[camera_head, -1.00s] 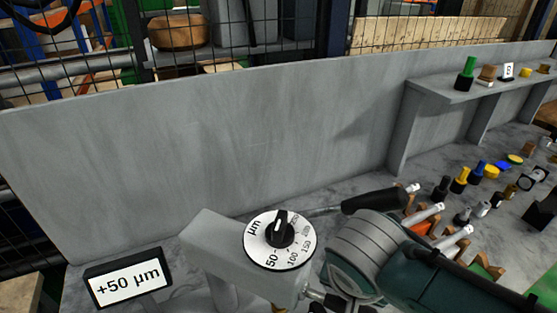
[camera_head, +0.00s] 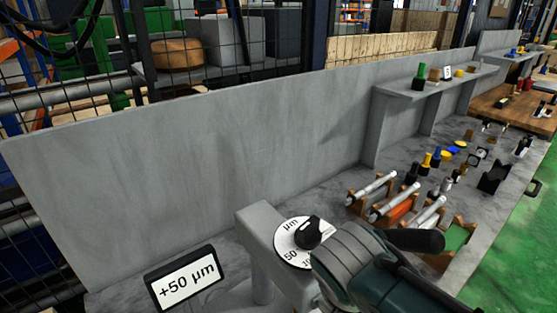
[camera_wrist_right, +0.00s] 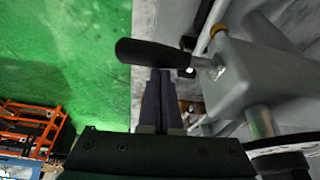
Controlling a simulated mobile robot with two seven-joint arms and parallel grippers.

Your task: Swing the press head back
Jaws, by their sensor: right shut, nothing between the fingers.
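The press head (camera_head: 275,250) is a grey arm-like body with a round white dial (camera_head: 288,250) and black knob on top; my right arm covers part of both. Its black lever handle (camera_head: 419,241) sticks out to the right in the head view. In the right wrist view, the handle (camera_wrist_right: 150,52) juts left from the grey press head (camera_wrist_right: 270,80). My right gripper (camera_wrist_right: 160,76) is shut and empty, its fingertips right at the handle; I cannot tell whether they touch. In the head view my right arm hides it. My left gripper is not in view.
A display (camera_head: 186,279) reading +50 µm stands left of the press head. A grey back wall (camera_head: 200,160) runs behind it. Right of it, wooden racks (camera_head: 400,212) hold cylindrical parts, with several small pieces beyond. Green floor (camera_head: 520,220) lies at the right.

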